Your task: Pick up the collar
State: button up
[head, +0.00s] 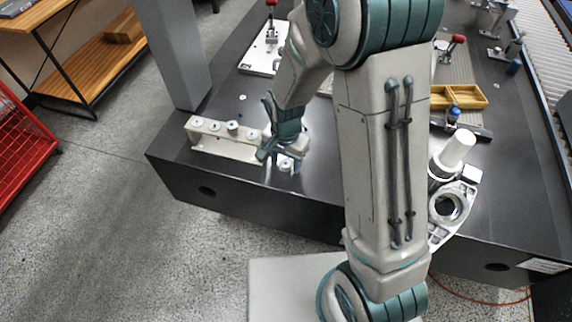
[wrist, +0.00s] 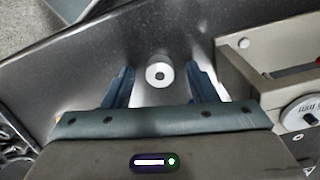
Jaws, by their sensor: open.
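The collar (wrist: 159,75) is a small pale ring with a dark central hole, lying on the dark table top in the wrist view. My gripper (head: 278,160) is open, and in the wrist view its two blue fingers stand to the left and right of the collar, apart from it. Nothing is held. In the head view a small white round piece shows just below the fingers, partly hidden by them. How high the fingertips are above the table is hard to tell.
A cream rail block (head: 240,152) with several round pieces on top stands just left of my gripper; it shows close on the right in the wrist view (wrist: 236,60). The table's front edge (head: 245,200) is near. A white cylinder (head: 457,150) and yellow tray (head: 466,96) stand right.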

jog(key=shift+f, duration=0.1)
jog(key=c, duration=1)
